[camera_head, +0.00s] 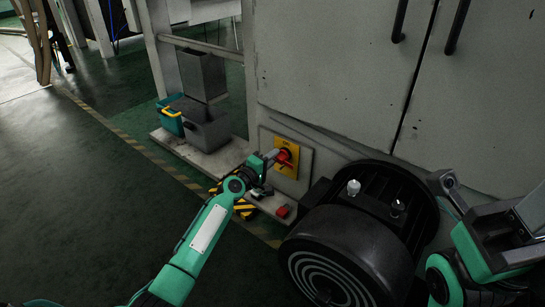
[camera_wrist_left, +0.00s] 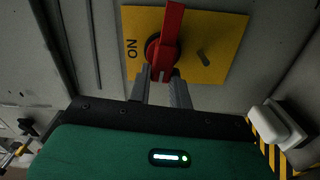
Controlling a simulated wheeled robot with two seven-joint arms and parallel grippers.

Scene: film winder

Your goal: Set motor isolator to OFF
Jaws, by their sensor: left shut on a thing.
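The motor isolator is a yellow plate (camera_head: 293,172) with a red rotary handle (camera_head: 285,156), on the lower grey cabinet wall. In the left wrist view the plate (camera_wrist_left: 222,40) bears the letters ON at its left, turned sideways. The red handle (camera_wrist_left: 172,28) there runs nearly vertically, beside the ON letters. My left gripper (camera_head: 273,157) is at the handle, and its two fingers (camera_wrist_left: 161,78) are shut on the handle's lower end. No OFF lettering is readable. My right gripper (camera_head: 443,184) is at the right, apart from the isolator; its jaw state is unclear.
A large black motor (camera_head: 345,250) stands right of the isolator. A small red box (camera_head: 283,211) and yellow-black striped parts (camera_head: 243,208) lie below it. Grey bins (camera_head: 205,125) and a blue-green container (camera_head: 170,118) stand left. Open green floor lies at the left.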

